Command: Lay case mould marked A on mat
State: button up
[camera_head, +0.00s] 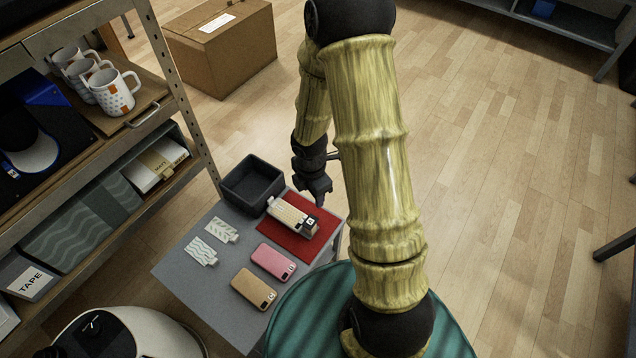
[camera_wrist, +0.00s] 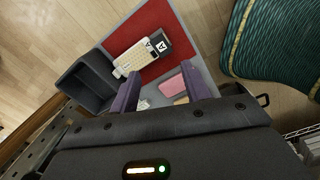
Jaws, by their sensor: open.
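The case mould (camera_head: 291,215) is a beige ribbed block with a black end bearing a small white letter label. It lies on the red mat (camera_head: 325,213), its pale end near the mat's edge. In the wrist view the mould (camera_wrist: 134,57) lies on the red mat (camera_wrist: 143,24); the letter looks like an A, but is small. My gripper (camera_head: 319,193) is near the mat's far side, by the mould's black end in the picture. In the wrist view my gripper (camera_wrist: 163,88) has its two fingers apart with nothing held between them; the mould is beyond the fingertips.
A dark open bin (camera_head: 252,183) stands at the grey table's (camera_head: 190,275) back corner. A pink case (camera_head: 273,262), a tan case (camera_head: 254,289) and two pale patterned pieces (camera_head: 202,252) lie in front. A shelf rack with mugs (camera_head: 113,92) stands at left.

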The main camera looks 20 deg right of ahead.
jog(key=s+r+m+t, duration=0.1)
jog(key=s+r+m, duration=0.3)
jog(key=r+m, duration=0.4)
jog(key=s+r+m+t, duration=0.1)
jog(key=s+r+m, duration=0.3)
jog(key=r+m, duration=0.4)
jog(key=m, duration=0.4)
jog(key=shift+a+r+m, duration=0.2)
jog(key=shift+a+m, duration=0.1)
jog(key=shift+m, duration=0.1)
jog(key=shift+c, duration=0.5)
jog(key=shift+c, duration=0.7)
jog(key=shift+a, duration=0.1)
